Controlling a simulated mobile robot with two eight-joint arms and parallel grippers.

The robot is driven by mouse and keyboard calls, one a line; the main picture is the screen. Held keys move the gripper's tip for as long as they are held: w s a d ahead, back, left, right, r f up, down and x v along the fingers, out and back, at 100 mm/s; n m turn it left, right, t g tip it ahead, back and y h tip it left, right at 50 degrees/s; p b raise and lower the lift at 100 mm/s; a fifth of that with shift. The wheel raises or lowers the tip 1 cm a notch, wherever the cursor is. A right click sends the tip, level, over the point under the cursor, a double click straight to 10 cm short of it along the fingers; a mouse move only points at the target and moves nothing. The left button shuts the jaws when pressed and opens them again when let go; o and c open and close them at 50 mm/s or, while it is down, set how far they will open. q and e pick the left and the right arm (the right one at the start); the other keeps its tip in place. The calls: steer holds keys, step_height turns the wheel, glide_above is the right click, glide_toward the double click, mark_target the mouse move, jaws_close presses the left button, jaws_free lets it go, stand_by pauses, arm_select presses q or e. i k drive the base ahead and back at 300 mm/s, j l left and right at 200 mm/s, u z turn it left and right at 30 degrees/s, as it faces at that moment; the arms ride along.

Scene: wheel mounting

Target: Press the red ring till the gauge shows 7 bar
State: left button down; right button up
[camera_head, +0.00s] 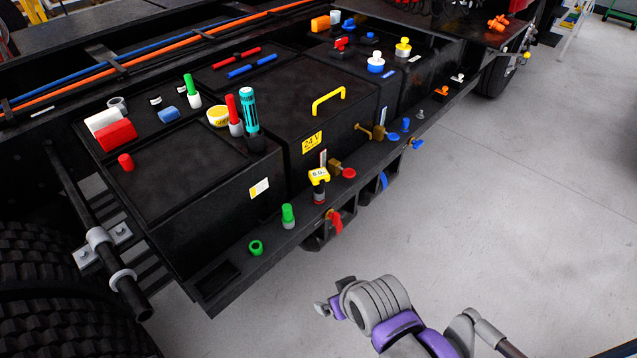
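A yellow gauge (319,175) stands on the black side ledge of the truck, near the middle of the camera_head view. Its small display seems to read about 6.0, but the digits are tiny. Below the display is a dark body with a red ring (319,199) near its foot. My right gripper (327,308), at the end of a grey and purple arm, is low in the view, over the floor and apart from the ledge. Its fingers are too small and turned away to tell open from shut. My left gripper is not in view.
A green knob (288,215) and green ring (256,247) sit left of the gauge. A red knob (348,173) and red lever (335,220) are close on its right. Black boxes (205,185) rise behind. The grey floor (500,190) at right is clear.

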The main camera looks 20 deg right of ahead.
mark_target(348, 173)
steer(key=i+l, duration=1.2)
steer(key=l, duration=0.1)
